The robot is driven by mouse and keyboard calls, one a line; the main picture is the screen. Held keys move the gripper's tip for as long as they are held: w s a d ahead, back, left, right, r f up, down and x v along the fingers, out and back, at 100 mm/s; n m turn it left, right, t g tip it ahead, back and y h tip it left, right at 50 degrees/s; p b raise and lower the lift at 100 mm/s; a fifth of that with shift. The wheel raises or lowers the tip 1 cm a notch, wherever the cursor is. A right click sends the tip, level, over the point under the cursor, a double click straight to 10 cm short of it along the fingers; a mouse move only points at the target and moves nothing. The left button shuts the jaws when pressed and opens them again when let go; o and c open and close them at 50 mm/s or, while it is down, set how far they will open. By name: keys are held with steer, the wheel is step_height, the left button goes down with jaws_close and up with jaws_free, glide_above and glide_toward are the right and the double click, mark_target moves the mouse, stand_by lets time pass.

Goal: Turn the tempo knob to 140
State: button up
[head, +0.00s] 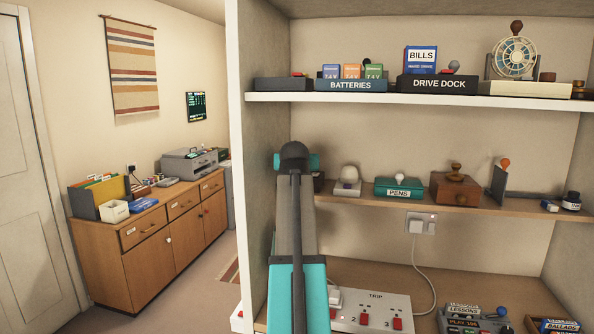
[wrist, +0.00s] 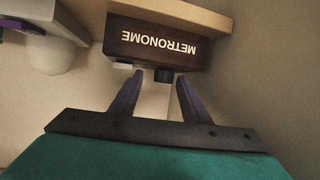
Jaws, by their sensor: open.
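The metronome (wrist: 155,43) is a dark brown box with white lettering, upside down in the wrist view against a wooden shelf edge. A small black knob (wrist: 163,75) sits on it, with a pale piece (wrist: 123,66) beside it. My gripper (wrist: 160,78) is open, its two purple fingers on either side of the knob; I cannot tell whether either touches it. No tempo number is readable. In the head view my arm hides the gripper and most of the metronome; a dark sliver (head: 319,181) beside the arm seems to be part of it.
A white domed item (head: 349,173) stands close beside the metronome; it also shows in the wrist view (wrist: 52,57). The white cabinet side (head: 243,200) is close left of my arm.

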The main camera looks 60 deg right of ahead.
steer(key=shift+a, duration=0.2)
steer(key=shift+s+a+r, duration=0.2)
steer(key=shift+s+a, duration=0.05)
steer(key=shift+a, duration=0.25)
steer(key=b+v, duration=0.2)
steer(key=v, duration=1)
steer(key=shift+a+r, duration=0.15)
steer(key=shift+s, duration=0.15)
